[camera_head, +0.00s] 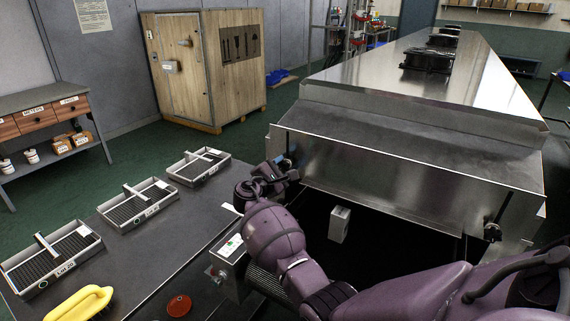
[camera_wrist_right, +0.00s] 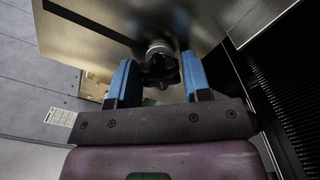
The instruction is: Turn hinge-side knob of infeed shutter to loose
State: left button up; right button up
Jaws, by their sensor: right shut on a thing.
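The infeed shutter (camera_head: 400,165) is a shiny metal panel across the near end of the long dryer, tilted outward. A dark lobed knob (camera_wrist_right: 160,68) on a metal stem sits between the blue fingers of my right gripper (camera_wrist_right: 158,84), which is shut on it. In the head view my right gripper (camera_head: 280,172) is at the shutter's left end, and it and the wrist largely hide this knob. A second dark knob (camera_head: 492,231) shows at the shutter's lower right. My left gripper is not in view.
A dark table (camera_head: 160,245) at left bears several wire-mesh trays (camera_head: 133,204), a yellow brush (camera_head: 80,303) and a red disc (camera_head: 179,306). A small grey box (camera_head: 339,224) is below the shutter. A wooden crate (camera_head: 205,70) stands behind on the green floor.

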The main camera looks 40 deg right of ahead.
jog(key=n+p, duration=0.2)
jog(key=n, duration=0.1)
jog(key=shift+r, duration=0.35)
jog(key=shift+n+p, duration=0.7)
jog(key=shift+n, duration=0.2)
jog(key=n+p, duration=0.4)
jog(key=n, duration=0.2)
jog(key=shift+f+p, duration=0.1)
jog(key=shift+p, duration=0.25)
jog(key=shift+n+p, duration=0.5)
jog(key=shift+n, duration=0.4)
jog(key=shift+f+n+p, duration=0.1)
jog(key=shift+n+p, duration=0.25)
jog(key=shift+n, duration=0.35)
jog(key=shift+f+n+p, duration=0.1)
jog(key=shift+n+p, duration=0.35)
jog(key=shift+n, duration=0.45)
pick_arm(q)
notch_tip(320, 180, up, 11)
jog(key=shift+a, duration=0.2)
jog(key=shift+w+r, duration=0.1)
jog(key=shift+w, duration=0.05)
